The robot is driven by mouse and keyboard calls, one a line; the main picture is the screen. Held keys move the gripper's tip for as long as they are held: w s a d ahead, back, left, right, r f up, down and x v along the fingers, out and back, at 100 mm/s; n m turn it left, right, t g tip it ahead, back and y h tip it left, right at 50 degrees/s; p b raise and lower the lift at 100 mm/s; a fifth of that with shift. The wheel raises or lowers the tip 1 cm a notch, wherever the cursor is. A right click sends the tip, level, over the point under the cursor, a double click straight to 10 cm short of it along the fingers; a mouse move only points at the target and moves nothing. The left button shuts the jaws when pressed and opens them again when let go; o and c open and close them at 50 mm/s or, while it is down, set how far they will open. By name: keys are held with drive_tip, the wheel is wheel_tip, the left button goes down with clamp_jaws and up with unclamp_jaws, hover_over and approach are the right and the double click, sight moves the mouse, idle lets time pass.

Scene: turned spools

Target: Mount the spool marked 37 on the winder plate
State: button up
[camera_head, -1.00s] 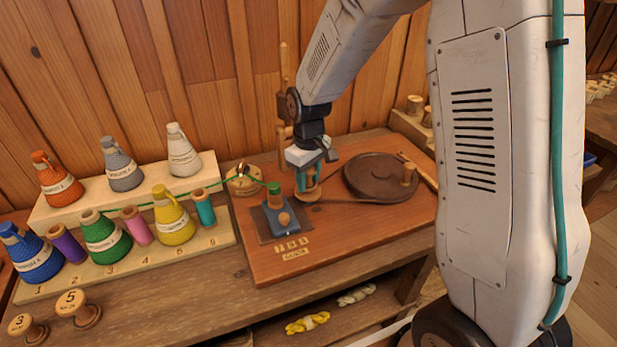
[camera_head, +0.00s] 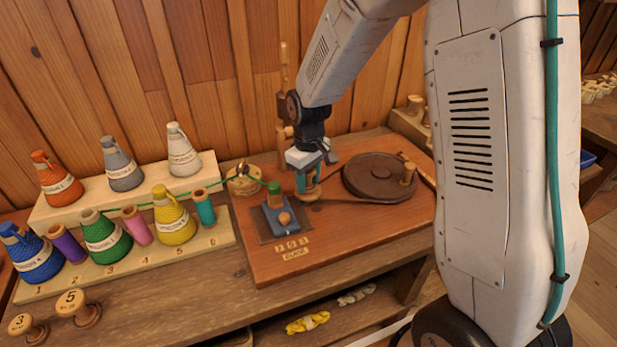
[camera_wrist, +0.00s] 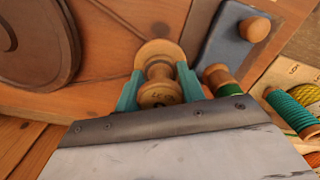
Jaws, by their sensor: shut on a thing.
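My gripper (camera_head: 309,188) is over the middle of the reddish board, with its teal fingers shut on a small wooden spool. In the wrist view the spool (camera_wrist: 159,70) is between the fingers (camera_wrist: 158,90), with a turned waist. Writing shows on its near end, but I cannot read a number for sure. A round wooden disc (camera_wrist: 158,50) shows at the spool's far end; I cannot tell whether it is the spool's own flange or the winder plate. In the head view the fingers hide most of the spool, and contact below is unclear.
A dark drive wheel (camera_head: 378,177) with a knob is right of my gripper. A blue-grey block (camera_head: 281,220) with a wooden knob and a green spool (camera_head: 274,188) is close on the left. Colored thread cones stand on a stepped rack (camera_head: 205,239) further left.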

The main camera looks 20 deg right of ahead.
drive_tip(key=shift+f, duration=0.3)
drive_tip(key=o, duration=0.7)
drive_tip(key=shift+r, duration=0.1)
drive_tip(key=shift+r, duration=5.4)
drive_tip(key=s+d+r+m, duration=0.1)
drive_tip(key=s+r, duration=0.2)
drive_tip(key=s, duration=0.7)
drive_tip(key=s+d+r+m+t, duration=0.1)
drive_tip(key=s+r, duration=0.3)
drive_tip(key=s, duration=0.6)
drive_tip(key=s+d+r+m, duration=0.1)
drive_tip(key=s+r+m, duration=0.2)
drive_tip(key=s, duration=0.7)
drive_tip(key=shift+r, duration=0.2)
